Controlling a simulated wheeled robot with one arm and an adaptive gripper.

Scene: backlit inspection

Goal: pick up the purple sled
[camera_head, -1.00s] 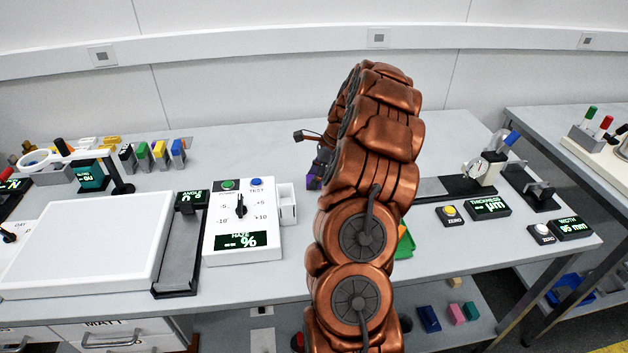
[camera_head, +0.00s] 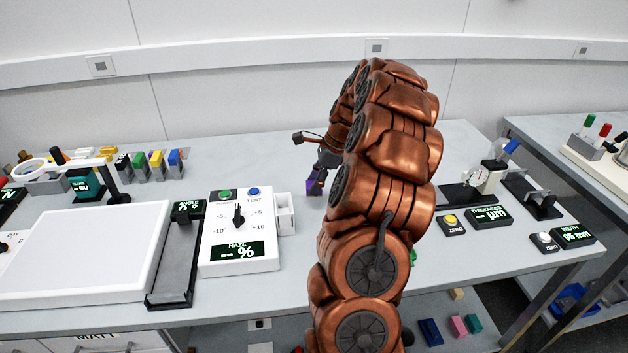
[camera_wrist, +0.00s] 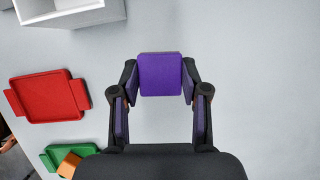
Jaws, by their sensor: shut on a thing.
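The purple sled (camera_wrist: 160,74) is a purple block between my fingertips in the wrist view. My gripper (camera_wrist: 160,84) is shut on it, with one dark finger against each side. In the head view a part of the purple sled (camera_head: 315,187) shows below my gripper (camera_head: 322,176), just right of the haze meter. My copper arm hides much of that area. I cannot tell whether the sled touches the table.
A red tray (camera_wrist: 48,95) and a green tray (camera_wrist: 66,155) with an orange block (camera_wrist: 70,164) lie left in the wrist view. The white haze meter (camera_head: 238,228) stands close by. A thickness gauge (camera_head: 484,176) stands to the right.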

